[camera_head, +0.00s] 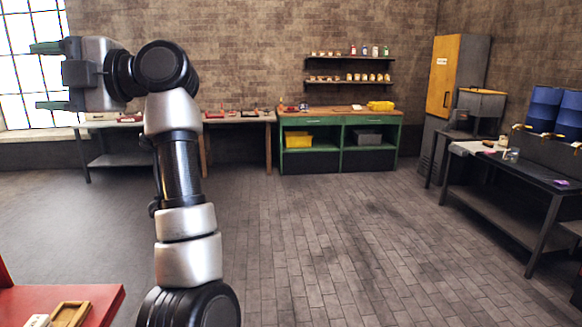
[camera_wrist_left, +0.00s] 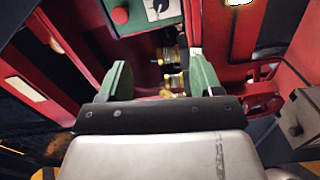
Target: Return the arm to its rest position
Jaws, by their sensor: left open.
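My left arm rises from the bottom of the head view and bends to the left at the top. My left gripper (camera_head: 47,76) points left, high in front of the bright window, with its two green fingers apart and nothing between them. In the left wrist view the gripper (camera_wrist_left: 158,82) shows both green fingers spread, with red machinery and brass fittings (camera_wrist_left: 172,68) beyond them. I cannot tell how far those parts are from the fingertips. My right gripper is in neither view.
A red surface (camera_head: 95,296) with a small wooden tray (camera_head: 70,314) is at the lower left. A green workbench (camera_head: 340,120) and a yellow cabinet (camera_head: 445,75) stand at the back. A dark bench (camera_head: 520,172) with blue drums (camera_head: 543,105) is at the right. The middle floor is clear.

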